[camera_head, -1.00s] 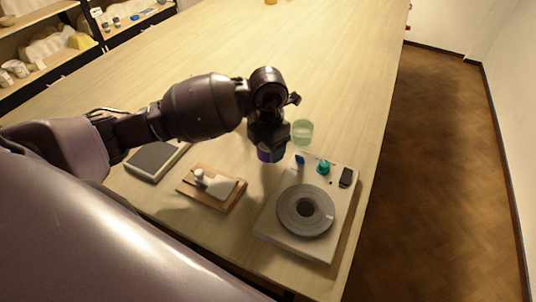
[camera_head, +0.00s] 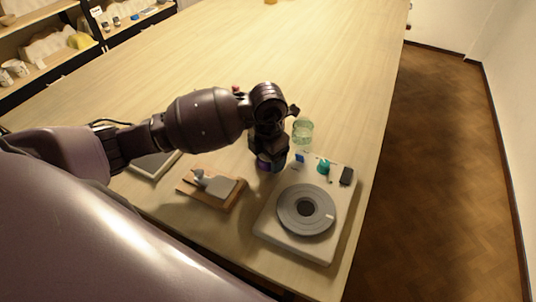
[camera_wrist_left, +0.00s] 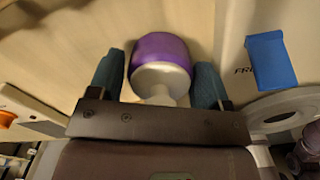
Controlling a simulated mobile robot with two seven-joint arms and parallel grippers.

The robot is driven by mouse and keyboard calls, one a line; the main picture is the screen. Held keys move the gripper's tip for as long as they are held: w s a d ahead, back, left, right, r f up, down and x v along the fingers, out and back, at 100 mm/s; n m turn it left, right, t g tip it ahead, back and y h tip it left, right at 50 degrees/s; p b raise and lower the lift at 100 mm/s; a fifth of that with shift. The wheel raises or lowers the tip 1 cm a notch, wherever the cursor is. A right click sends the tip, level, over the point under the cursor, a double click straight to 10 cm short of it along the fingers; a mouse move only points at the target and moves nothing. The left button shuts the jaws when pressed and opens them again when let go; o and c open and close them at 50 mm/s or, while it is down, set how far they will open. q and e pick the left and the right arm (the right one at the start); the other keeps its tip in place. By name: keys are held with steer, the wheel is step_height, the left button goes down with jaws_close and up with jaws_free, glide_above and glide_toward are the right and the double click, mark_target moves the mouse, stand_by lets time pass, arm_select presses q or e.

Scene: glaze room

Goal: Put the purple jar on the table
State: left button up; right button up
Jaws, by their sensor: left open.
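The purple jar (camera_head: 262,164) shows just under my left gripper (camera_head: 271,160), left of the white wheel unit, and appears to stand on the table (camera_head: 230,125). In the left wrist view, the jar (camera_wrist_left: 160,50) has a purple band and a white part nearer me. It sits between the two teal fingertips of the left gripper (camera_wrist_left: 157,80). The fingers are open, with a narrow gap showing on each side of the jar. In the head view the gripper hides much of the jar. My right gripper is not in view.
A green glass (camera_head: 302,129) is just behind. A wooden board (camera_head: 230,203) lies in front left.

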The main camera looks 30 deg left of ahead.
arm_select(q)
steer(key=shift+r, duration=0.5)
step_height(320, 180, up, 10)
steer(key=shift+r, duration=0.65)
